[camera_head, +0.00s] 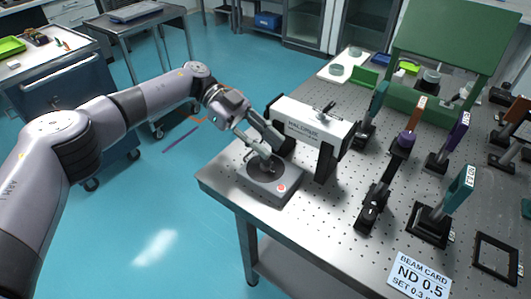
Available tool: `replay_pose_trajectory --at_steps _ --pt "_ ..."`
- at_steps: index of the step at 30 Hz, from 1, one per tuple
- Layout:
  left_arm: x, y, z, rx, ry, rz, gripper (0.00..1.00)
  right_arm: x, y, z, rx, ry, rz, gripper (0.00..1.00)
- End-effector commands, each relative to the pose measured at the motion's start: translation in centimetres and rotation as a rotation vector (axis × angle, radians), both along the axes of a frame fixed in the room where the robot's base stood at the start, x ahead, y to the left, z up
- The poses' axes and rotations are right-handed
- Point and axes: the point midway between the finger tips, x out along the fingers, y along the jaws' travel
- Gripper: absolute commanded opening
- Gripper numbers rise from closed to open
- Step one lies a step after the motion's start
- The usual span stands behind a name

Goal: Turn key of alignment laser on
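The grey control box (285,192) sits at the near left corner of the perforated optical table. It has a round black dial area and a red button. The white laser housing (312,124), with dark lettering, stands just behind it on black supports. My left gripper (265,156) reaches down over the black dial area of the control box, with its fingertips at or just above it. The key is not clearly seen; the fingers cover that spot. I cannot tell whether the fingers are closed on anything. My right gripper is out of view.
A beam card (420,275) lies at the front. A green stand (440,55) is behind. Blue floor is open at left, near carts.

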Motion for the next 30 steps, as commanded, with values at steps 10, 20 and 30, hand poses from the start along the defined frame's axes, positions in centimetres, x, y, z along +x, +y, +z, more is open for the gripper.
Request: replay_pose_trajectory --at_steps 10,20,30 --pt "0.0 0.0 5.2 -0.001 -0.001 0.000 0.27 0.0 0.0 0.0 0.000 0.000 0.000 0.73" --pt "0.0 0.0 5.6 0.000 0.002 -0.001 0.27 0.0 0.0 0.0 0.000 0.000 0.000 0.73" --pt "0.0 0.0 5.6 0.001 0.001 0.000 0.27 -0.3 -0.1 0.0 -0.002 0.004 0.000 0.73"
